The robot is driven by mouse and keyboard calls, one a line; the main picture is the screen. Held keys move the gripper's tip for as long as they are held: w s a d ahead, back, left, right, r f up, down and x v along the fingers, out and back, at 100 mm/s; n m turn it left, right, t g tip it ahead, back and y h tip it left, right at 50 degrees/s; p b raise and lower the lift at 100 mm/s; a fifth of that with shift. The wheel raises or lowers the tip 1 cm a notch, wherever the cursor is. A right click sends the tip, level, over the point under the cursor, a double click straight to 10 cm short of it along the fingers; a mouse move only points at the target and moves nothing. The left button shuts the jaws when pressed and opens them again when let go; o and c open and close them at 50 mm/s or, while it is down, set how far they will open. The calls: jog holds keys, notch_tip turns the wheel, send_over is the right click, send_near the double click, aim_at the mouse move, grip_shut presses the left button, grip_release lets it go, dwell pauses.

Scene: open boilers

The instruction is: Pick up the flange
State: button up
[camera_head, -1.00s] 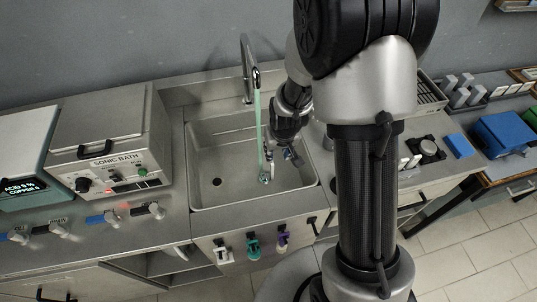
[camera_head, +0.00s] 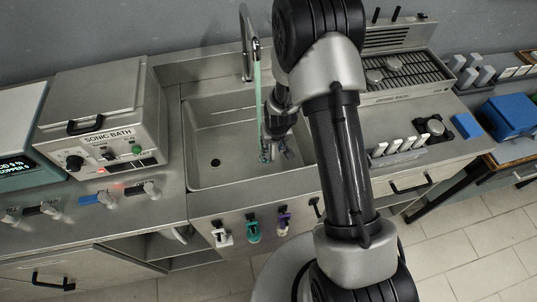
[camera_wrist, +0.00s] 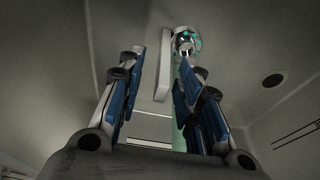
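A small round pale thing with teal glints, which looks like the flange (camera_wrist: 186,41), lies on the sink floor just beyond my fingertips in the wrist view. In the head view the flange (camera_head: 265,157) is tiny and partly hidden, at the foot of the greenish water stream (camera_head: 258,100). My gripper (camera_wrist: 160,54) is open, with its blue-padded fingers apart and nothing held between them. It also shows in the head view (camera_head: 277,151), reaching down into the sink beside the stream. A pale bar (camera_wrist: 162,66) shows between the fingers; I cannot tell what it is.
The sink (camera_head: 215,184) has walls around my gripper and a drain (camera_head: 215,163) to the left. The faucet (camera_head: 245,45) stands behind, close to my arm. The sonic bath (camera_head: 105,120) stands left; a metal grille (camera_head: 420,70) lies right.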

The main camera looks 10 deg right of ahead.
jog(key=b+x, duration=0.1)
jog(key=x, duration=0.2)
jog(key=shift+w+a+f, duration=0.1)
jog(key=shift+c, duration=0.3)
grip_shut()
